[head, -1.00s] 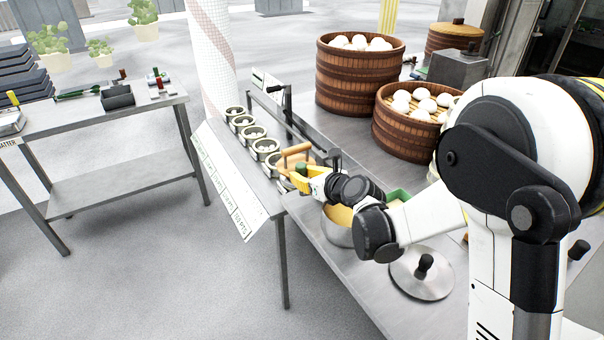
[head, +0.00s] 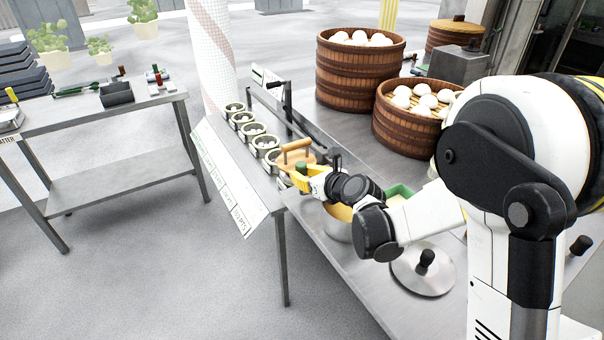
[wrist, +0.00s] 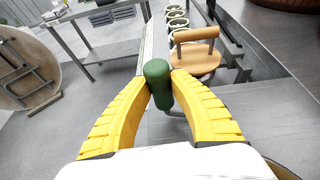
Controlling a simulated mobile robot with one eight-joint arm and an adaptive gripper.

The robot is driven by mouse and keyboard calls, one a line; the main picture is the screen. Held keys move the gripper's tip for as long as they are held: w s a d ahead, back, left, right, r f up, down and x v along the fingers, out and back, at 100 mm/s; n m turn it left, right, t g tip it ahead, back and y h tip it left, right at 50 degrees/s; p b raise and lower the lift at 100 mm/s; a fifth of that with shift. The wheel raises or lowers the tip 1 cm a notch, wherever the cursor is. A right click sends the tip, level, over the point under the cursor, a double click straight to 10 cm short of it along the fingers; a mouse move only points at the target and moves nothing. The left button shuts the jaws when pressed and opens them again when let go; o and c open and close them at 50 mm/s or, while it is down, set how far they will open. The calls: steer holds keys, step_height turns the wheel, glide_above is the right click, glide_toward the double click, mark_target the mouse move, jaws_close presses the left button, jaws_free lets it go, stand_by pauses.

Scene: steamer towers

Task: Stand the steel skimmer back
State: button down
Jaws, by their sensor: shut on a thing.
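My gripper (wrist: 159,84) has its two yellow fingers closed on an upright green handle (wrist: 158,70), which I take to be the skimmer's. The handle stands up between the fingertips. The skimmer's steel part is not clear in either view. In the head view the gripper (head: 305,180) and the green handle (head: 301,167) are at the near end of the narrow counter, in front of a wooden piece with a bar handle (head: 296,146). A steel pot with yellow contents (head: 338,228) stands below my wrist.
Bamboo steamers with buns (head: 358,82) stand on the steel table behind. A steel lid with a black knob (head: 420,283) lies at the front, and a green tub (head: 399,190) is beside my arm. A black box (head: 116,93) sits on the left table.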

steer(key=shift+f, duration=0.15)
steer(key=c, duration=1.5)
jaws_free()
steer(key=shift+s+a, duration=0.15)
steer(key=shift+a, duration=0.05)
steer(key=shift+d, duration=0.1)
steer(key=d+v, duration=0.1)
steer(key=v, duration=0.5)
steer(key=shift+w+p, duration=0.25)
steer(key=shift+p, duration=0.15)
steer(key=shift+s+d, duration=0.2)
stand_by(0.4)
steer(key=o, duration=0.6)
